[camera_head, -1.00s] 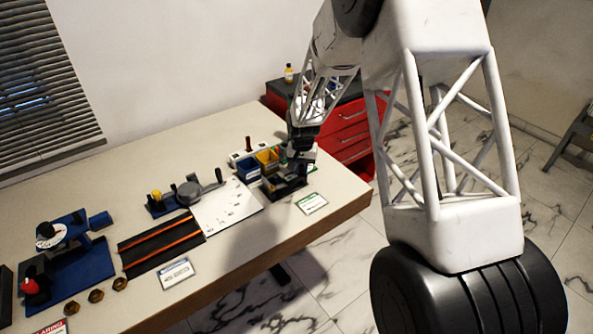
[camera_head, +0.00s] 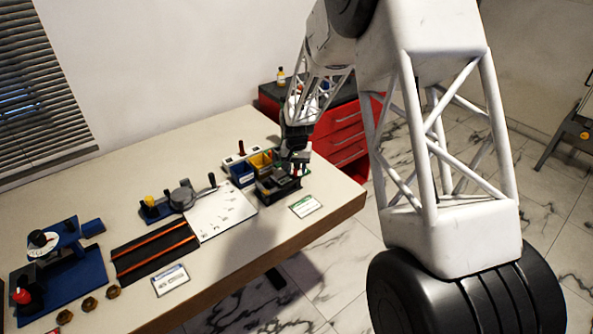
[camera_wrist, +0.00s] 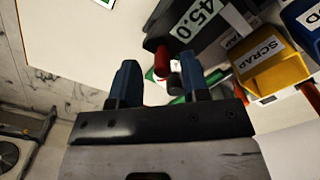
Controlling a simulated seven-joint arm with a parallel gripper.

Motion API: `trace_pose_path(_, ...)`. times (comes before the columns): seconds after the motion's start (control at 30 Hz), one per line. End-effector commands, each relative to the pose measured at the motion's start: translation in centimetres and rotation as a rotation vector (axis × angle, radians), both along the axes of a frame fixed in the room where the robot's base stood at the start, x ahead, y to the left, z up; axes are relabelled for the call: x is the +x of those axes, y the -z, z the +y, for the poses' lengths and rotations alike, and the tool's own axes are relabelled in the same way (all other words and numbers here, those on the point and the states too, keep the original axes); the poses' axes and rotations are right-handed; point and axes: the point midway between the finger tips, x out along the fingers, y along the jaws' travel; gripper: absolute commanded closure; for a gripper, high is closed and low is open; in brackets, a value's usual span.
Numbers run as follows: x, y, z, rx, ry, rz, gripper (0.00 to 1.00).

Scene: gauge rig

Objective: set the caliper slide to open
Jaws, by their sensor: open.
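The caliper rig (camera_head: 275,192) is a dark block at the right end of the bench's row of gear. In the wrist view its dark body (camera_wrist: 205,48) carries a display reading 45.0. A red grip (camera_wrist: 161,60) and a small dark round post (camera_wrist: 174,82) stand beside it. My gripper (camera_wrist: 159,80) is open, with its two blue fingertips on either side of the red grip's line. The grip appears just beyond the tips; contact cannot be told. In the head view my gripper (camera_head: 297,158) is low over the rig and hides part of it.
A yellow SCRAP bin (camera_wrist: 268,62) and a blue bin (camera_head: 242,173) stand close beside the rig. Red drawers (camera_head: 342,137) stand behind.

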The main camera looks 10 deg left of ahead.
Motion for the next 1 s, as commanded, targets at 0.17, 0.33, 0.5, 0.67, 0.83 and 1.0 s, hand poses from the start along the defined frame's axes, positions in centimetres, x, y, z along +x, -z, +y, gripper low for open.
trace_pose_path(0.17,0.0,-2.2,0.0,0.001,0.0,-0.002,0.58)
trace_pose_path(0.33,0.0,-4.3,0.0,0.0,0.0,-0.001,0.58)
trace_pose_path(0.5,0.0,-5.8,-0.1,0.0,0.0,-0.001,0.58)
trace_pose_path(0.67,0.0,-6.3,-0.1,0.0,0.0,0.0,0.58)
trace_pose_path(0.83,0.0,-6.4,-0.1,0.0,0.0,0.0,0.58)
trace_pose_path(1.0,0.0,-6.4,-0.1,0.0,0.0,0.0,0.58)
